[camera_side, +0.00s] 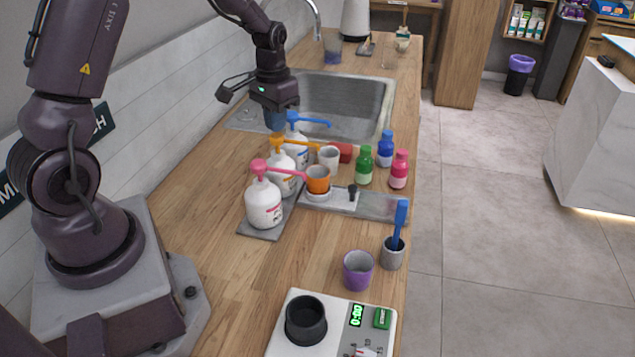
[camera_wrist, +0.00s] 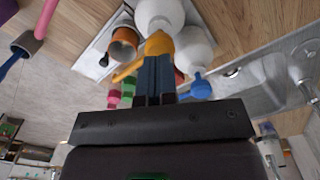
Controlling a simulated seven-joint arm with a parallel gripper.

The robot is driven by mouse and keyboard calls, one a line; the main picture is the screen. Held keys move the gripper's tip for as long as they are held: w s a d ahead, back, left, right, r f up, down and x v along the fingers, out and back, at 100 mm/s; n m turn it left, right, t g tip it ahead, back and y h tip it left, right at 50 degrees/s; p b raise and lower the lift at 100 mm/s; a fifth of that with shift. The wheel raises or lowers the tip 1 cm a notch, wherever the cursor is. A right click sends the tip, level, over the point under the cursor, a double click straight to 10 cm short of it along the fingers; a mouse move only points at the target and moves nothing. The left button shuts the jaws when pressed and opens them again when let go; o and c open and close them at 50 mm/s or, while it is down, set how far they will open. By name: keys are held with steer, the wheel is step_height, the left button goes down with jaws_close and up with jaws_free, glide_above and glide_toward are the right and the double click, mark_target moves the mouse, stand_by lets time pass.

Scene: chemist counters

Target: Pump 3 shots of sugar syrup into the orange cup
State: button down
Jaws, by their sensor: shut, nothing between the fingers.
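The orange cup (camera_side: 318,181) stands upright on a white stand at the bottles' right; it also shows in the wrist view (camera_wrist: 124,50). Three white pump bottles stand in a row: one with a pink pump (camera_side: 264,205), one with an orange pump (camera_side: 277,142) and one with a blue pump (camera_side: 294,118). Their labels are too small to read. The pink spout ends beside the orange cup. My gripper (camera_side: 276,121) is shut and empty, pointing down just above the orange pump head (camera_wrist: 158,44). I cannot tell whether it touches.
A pale cup (camera_side: 329,157), a red block (camera_side: 343,150) and green, blue and pink small bottles (camera_side: 364,166) stand behind the orange cup. The sink (camera_side: 345,100) lies beyond.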

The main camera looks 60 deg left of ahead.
steer(key=shift+f, duration=1.4)
steer(key=shift+r, duration=1.85)
step_height(320, 180, up, 6)
